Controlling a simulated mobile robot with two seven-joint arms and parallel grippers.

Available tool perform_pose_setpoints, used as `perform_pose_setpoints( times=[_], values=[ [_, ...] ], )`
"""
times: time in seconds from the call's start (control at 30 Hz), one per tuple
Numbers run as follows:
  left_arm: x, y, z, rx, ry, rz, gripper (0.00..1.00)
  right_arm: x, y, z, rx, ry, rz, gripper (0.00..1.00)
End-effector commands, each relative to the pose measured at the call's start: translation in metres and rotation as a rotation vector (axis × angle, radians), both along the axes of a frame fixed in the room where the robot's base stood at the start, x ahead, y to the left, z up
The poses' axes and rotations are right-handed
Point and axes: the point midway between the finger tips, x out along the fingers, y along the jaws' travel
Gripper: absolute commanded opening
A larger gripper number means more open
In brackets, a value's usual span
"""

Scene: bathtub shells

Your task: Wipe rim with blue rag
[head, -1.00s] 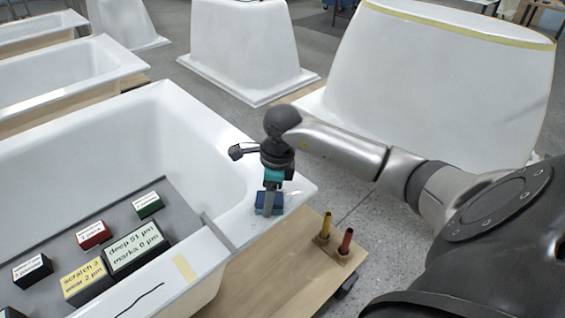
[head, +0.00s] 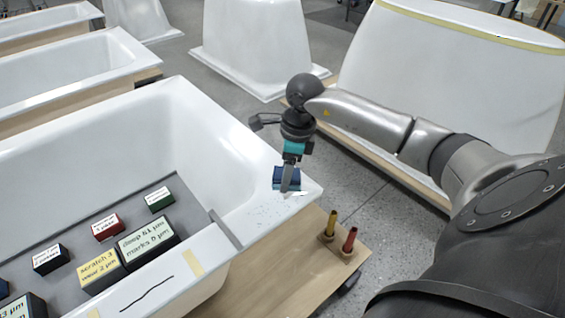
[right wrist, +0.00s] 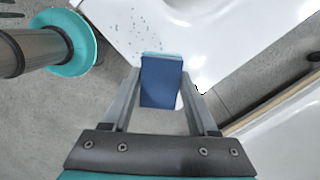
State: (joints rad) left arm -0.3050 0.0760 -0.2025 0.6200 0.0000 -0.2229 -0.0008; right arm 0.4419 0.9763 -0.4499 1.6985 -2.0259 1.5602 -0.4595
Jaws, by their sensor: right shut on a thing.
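My right gripper (head: 288,180) is shut on the blue rag (head: 279,175), a folded block-like pad, at the right corner of the white bathtub's rim (head: 250,215). In the right wrist view the blue rag (right wrist: 162,82) sits between the two fingers, over the white rim (right wrist: 205,45). Small dark specks (right wrist: 130,25) lie on the rim beside the rag; they also show in the head view, in front of the rag. Whether the rag presses on the rim is hard to tell. My left gripper is not in view.
A grey board (head: 60,243) inside the tub holds several labelled blocks, among them a green one (head: 148,240) and a yellow one (head: 100,270). A yellow peg (head: 331,222) and a red peg (head: 349,240) stand on the wooden base. Other white tubs stand behind.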

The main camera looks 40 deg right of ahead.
Motion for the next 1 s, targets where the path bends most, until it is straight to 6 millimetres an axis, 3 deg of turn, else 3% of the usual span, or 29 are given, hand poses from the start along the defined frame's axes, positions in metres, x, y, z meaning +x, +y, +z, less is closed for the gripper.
perform_pose_setpoints(
  times=[0.2, 1.0],
  values=[
    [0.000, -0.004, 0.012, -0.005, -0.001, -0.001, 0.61, 0.000, -0.005, 0.018, -0.001, 0.000, -0.003, 0.14],
    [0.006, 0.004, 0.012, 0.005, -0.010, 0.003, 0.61, 0.000, -0.005, 0.018, 0.000, 0.000, -0.004, 0.14]
  ],
)
